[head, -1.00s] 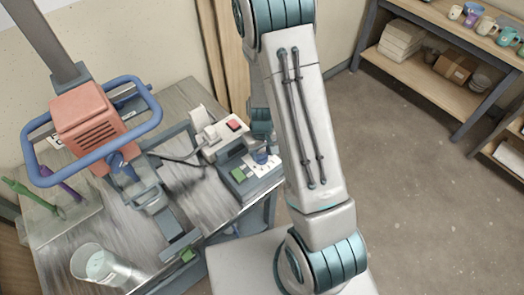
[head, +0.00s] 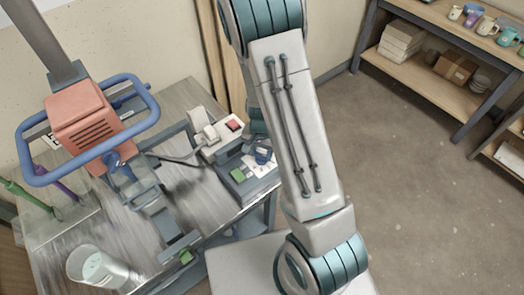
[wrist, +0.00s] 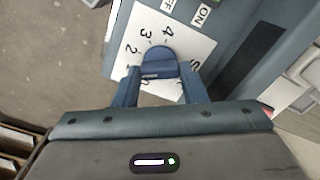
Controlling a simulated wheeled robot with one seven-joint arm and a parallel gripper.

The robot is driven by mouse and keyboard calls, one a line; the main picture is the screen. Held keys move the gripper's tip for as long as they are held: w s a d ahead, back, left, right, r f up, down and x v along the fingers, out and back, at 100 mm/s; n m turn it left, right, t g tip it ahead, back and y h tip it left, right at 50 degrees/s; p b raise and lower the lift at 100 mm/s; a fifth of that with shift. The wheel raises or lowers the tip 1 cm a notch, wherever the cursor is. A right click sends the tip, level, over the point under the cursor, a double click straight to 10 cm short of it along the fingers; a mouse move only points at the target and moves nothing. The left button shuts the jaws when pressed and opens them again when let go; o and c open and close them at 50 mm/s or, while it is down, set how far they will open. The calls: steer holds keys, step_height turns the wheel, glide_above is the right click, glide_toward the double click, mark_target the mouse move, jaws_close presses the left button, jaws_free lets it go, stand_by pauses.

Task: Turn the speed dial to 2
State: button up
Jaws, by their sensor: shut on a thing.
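The blue speed dial (wrist: 158,62) sits on a white plate (wrist: 140,32) printed with numbers, on the blue-grey control box. In the wrist view, 4, 3 and 2 read clearly along the plate's left side; lower marks are partly covered. My gripper (wrist: 159,82) is shut on the dial, a finger at each side. The dial's pointer cannot be made out, so its setting is unclear. In the head view, the control box (head: 238,186) stands at the table's right edge, with my arm reaching down behind its upper link to it.
A green button (head: 237,175) is on the box, and ON and OFF labels show beside the plate. A red button (head: 233,125) is on a pale unit behind. The orange mixer (head: 85,115) with its blue guard and a clear bucket (head: 97,268) stand left. Open floor lies right.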

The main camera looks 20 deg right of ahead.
mark_target(261, 154)
steer(key=m+p, duration=0.1)
steer(key=m, duration=0.4)
steer(key=shift+m, duration=0.3)
stand_by(0.5)
steer(key=o, duration=1)
step_height(261, 154, up, 14)
steer(key=p, duration=0.1)
steer(key=shift+p, duration=0.3)
steer(key=shift+f, duration=0.1)
